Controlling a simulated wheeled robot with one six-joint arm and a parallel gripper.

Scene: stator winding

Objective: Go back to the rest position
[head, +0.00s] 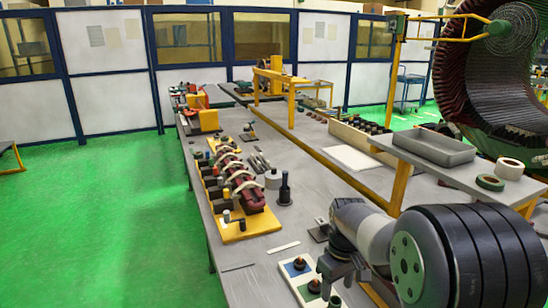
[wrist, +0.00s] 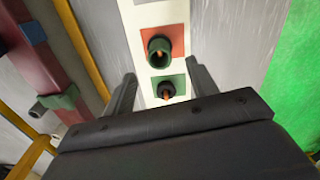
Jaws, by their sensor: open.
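My gripper (head: 338,280) is low over the near end of the workbench (head: 240,280), at the bottom of the head view. In the wrist view my gripper (wrist: 160,78) has its two fingers spread apart, with nothing clasped between them. A white board (head: 290,265) with coloured squares lies beside and below it. In the wrist view the board (wrist: 145,15) carries a dark green ring-like part (wrist: 158,47) on a red square and a black one (wrist: 166,90) on a green square. Both have orange middles. The black one shows between the fingers, and its distance from them is unclear.
A yellow-based fixture (head: 250,228) with a dark red coil part and several coloured pegs stands left of my arm. Dark cylinders (head: 285,188) stand behind. A shelf with a grey tray (head: 432,147) and tape rolls (head: 490,183) is at right, below a large stator (head: 500,75). Green floor (head: 90,220) is clear at left.

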